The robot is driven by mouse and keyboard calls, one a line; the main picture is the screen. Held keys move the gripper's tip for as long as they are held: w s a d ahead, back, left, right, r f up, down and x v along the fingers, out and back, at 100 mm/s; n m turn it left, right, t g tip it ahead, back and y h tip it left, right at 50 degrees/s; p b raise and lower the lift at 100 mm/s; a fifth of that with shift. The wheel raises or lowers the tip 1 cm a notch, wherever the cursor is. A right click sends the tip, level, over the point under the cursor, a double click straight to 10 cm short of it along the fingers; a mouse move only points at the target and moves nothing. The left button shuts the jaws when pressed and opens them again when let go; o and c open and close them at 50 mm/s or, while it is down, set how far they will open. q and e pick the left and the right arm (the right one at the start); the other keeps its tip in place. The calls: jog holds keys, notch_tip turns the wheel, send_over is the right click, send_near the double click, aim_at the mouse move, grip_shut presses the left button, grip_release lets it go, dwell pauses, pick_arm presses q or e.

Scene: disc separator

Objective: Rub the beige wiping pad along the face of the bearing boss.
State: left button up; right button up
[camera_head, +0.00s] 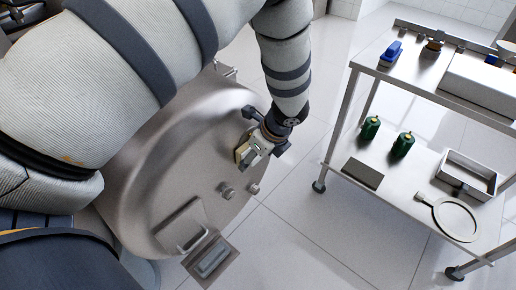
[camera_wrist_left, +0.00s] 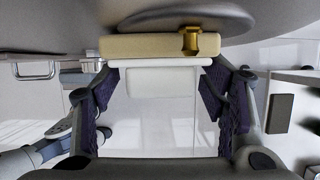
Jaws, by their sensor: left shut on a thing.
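My left gripper (camera_head: 263,136) is shut on the beige wiping pad (camera_head: 243,152) by its white holder (camera_wrist_left: 162,82). It holds the pad at the large steel separator face (camera_head: 170,140). In the left wrist view the pad (camera_wrist_left: 140,46) lies level across the top, just under a dark grey rounded disc (camera_wrist_left: 165,19) that looks like the bearing boss. A brass fitting (camera_wrist_left: 190,42) overlaps the pad's right part. The pad looks close to the disc; I cannot tell whether they touch. In the head view the gripper and pad hide the boss.
The separator face has knobs (camera_head: 228,190) and a handled hatch (camera_head: 183,228) below the pad. A two-level steel cart (camera_head: 400,195) stands at the right with green bottles (camera_head: 403,145), a magnifier (camera_head: 453,219) and a tray (camera_head: 470,172). Tiled floor lies clear between them.

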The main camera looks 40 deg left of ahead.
pick_arm(q)
jog(key=d, duration=0.7)
jog(key=shift+s+f, duration=0.15)
jog(key=shift+s, duration=0.2)
pick_arm(e)
jog(key=shift+r, duration=0.1)
